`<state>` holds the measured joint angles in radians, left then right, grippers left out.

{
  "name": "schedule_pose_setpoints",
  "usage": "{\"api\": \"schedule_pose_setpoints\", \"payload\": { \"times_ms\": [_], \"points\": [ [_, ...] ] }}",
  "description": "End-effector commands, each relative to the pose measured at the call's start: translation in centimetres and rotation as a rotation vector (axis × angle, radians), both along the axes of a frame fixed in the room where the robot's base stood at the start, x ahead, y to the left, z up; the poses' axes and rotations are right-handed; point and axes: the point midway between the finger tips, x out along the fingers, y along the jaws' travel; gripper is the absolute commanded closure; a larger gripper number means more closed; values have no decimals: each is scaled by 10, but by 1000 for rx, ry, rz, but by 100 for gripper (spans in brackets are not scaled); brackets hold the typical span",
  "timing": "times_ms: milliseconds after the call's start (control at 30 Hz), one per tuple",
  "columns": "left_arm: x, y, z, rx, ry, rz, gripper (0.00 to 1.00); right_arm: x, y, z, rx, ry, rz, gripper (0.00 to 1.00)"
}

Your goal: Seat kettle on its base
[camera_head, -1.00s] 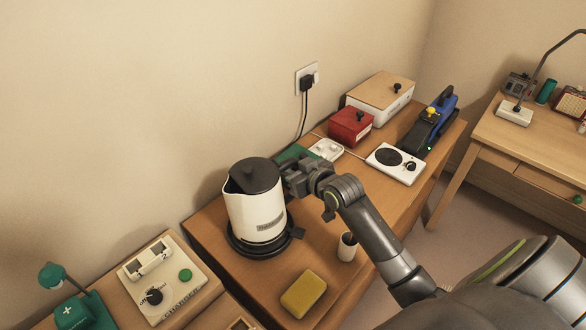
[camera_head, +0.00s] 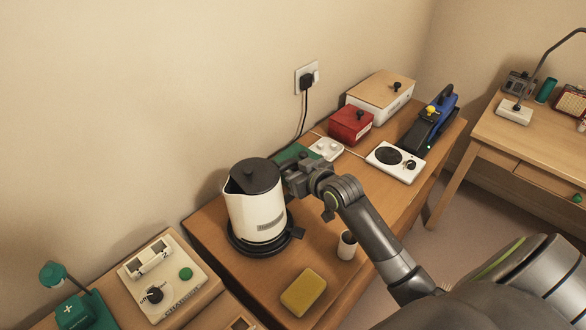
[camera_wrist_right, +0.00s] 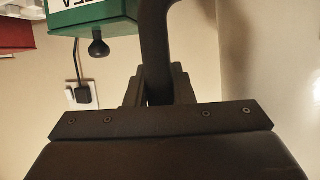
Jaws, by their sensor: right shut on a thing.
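The white kettle (camera_head: 256,212) with a black lid stands upright over its round black base (camera_head: 262,247) on the wooden desk. I cannot tell from the head view whether it rests fully on the base or hovers just above it. My right gripper (camera_head: 294,178) is at the kettle's right side. In the right wrist view its jaws (camera_wrist_right: 158,92) are shut on the dark kettle handle (camera_wrist_right: 156,45), and the white kettle body (camera_wrist_right: 265,60) fills the right edge. My left gripper is not in view.
A yellow sponge (camera_head: 303,293) and a white cup (camera_head: 347,246) stand in front of the kettle. A green box (camera_wrist_right: 92,15), a red box (camera_head: 350,125) and a white panel (camera_head: 395,163) are behind. A charger board (camera_head: 165,278) is at left.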

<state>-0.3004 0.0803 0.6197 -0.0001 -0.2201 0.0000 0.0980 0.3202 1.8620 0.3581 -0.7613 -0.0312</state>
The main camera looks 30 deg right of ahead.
Motion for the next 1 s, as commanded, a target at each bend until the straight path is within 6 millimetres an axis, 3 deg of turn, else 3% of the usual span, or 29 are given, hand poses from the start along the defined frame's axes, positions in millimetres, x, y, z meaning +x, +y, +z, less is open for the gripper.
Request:
{"api": "schedule_pose_setpoints", "payload": {
  "times_ms": [367, 400, 467, 700, 1000],
  "points": [
    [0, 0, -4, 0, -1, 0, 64, 1, 2, -2, 8, -11, 2, 100],
    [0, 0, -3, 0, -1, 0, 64, 1, 2, -2, 8, -11, 2, 75],
    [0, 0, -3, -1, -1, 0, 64, 1, 1, -2, 6, -10, 1, 69],
    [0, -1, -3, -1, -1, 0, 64, -1, -1, -9, -4, 7, -1, 69],
    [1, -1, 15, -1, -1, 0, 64, -19, -3, 3, -2, 4, -1, 69]
  ]
}}
